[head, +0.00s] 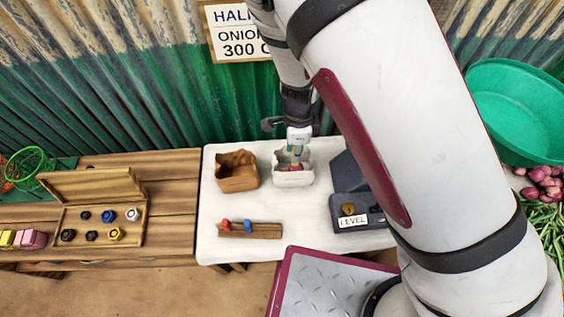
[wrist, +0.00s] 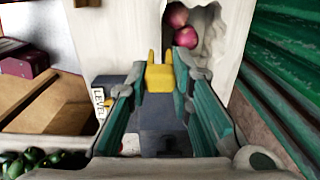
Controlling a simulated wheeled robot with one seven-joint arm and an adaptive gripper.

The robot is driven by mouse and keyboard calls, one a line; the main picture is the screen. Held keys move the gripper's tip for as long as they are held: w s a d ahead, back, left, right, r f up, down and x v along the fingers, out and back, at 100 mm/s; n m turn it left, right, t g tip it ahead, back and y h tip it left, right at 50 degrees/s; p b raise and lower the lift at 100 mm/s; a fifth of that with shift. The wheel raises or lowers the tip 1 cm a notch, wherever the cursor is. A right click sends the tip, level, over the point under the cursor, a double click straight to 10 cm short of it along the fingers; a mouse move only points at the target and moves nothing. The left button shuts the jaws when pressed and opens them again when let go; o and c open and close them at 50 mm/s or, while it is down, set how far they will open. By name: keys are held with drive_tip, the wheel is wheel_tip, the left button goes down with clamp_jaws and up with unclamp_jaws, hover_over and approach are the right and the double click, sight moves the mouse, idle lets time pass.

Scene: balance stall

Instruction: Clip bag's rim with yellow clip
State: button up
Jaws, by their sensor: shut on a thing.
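My gripper (wrist: 160,80) is shut on the yellow clip (wrist: 160,76), which sits between the two teal fingertips in the wrist view. In the head view my gripper (head: 296,150) points down over the white bag (head: 293,179).
A brown bag (head: 237,178) stands left of the white bag. A wooden rack (head: 265,231) with red and blue clips lies in front. A dark scale (head: 350,185) marked LEVEL stands close on the right. The green corrugated wall (head: 140,115) is behind.

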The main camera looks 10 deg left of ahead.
drive_tip(key=shift+w+d, duration=0.1)
drive_tip(key=shift+w, duration=0.1)
drive_tip(key=shift+w+f+b, duration=0.1)
drive_tip(key=shift+f+b, duration=0.5)
drive_tip(key=shift+f, duration=0.35)
drive_tip(key=shift+f+b, duration=1.65)
drive_tip(key=shift+f, duration=2)
drive_tip(key=o, duration=0.8)
drive_tip(key=shift+o, duration=0.2)
wheel_tip(320, 180, up, 12)
